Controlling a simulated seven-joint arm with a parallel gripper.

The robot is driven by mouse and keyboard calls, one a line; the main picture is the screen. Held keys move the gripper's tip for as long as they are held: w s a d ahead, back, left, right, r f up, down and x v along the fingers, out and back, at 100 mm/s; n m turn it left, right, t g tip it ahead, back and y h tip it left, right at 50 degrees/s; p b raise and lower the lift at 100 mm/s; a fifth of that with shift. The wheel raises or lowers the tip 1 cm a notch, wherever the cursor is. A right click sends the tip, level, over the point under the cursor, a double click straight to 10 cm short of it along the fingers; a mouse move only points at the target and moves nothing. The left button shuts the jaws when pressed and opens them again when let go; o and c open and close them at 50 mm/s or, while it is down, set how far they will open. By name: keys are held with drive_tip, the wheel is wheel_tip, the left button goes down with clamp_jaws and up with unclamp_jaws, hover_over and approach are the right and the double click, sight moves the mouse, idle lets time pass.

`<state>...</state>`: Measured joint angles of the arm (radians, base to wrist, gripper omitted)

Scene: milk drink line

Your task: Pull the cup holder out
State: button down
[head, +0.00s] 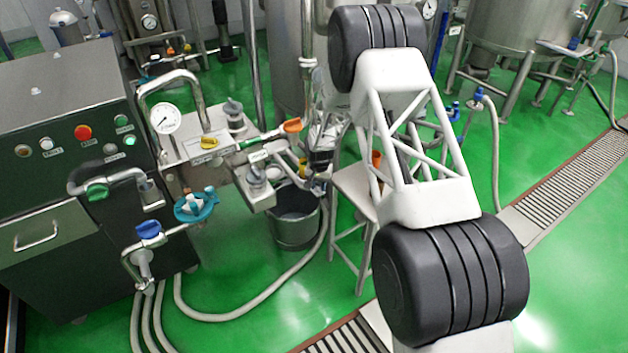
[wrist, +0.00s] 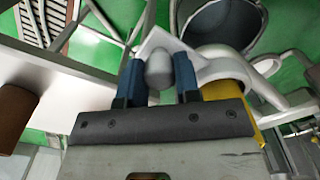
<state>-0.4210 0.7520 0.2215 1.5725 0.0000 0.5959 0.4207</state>
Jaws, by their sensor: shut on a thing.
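In the wrist view, my gripper (wrist: 159,72) has its two blue fingers on either side of a rounded grey knob (wrist: 158,70). A pale angular plate shows behind the knob, and a pale curved piece (wrist: 220,56) beside it on the right; I take these to be the cup holder, though its full shape is hidden. In the head view, my gripper (head: 316,186) is at the right end of the machine's valve assembly, above the bucket. There it is small and partly covered by my arm, and the held knob cannot be made out.
A metal bucket (head: 296,222) stands on the floor just below. A white stool (head: 352,190) bearing an orange-brown cup (head: 376,160) is close on the right. The steel control cabinet (head: 60,130) is at the left. Hoses and a drain grate (head: 570,175) cross the green floor.

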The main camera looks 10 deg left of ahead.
drive_tip(key=s+d, duration=0.3)
drive_tip(key=shift+s+d, duration=0.1)
drive_tip(key=shift+d, duration=0.1)
drive_tip(key=c, duration=0.8)
unclamp_jaws()
drive_tip(key=shift+r, duration=0.15)
wheel_tip(320, 180, up, 8)
drive_tip(key=shift+f, duration=0.2)
idle(0.3)
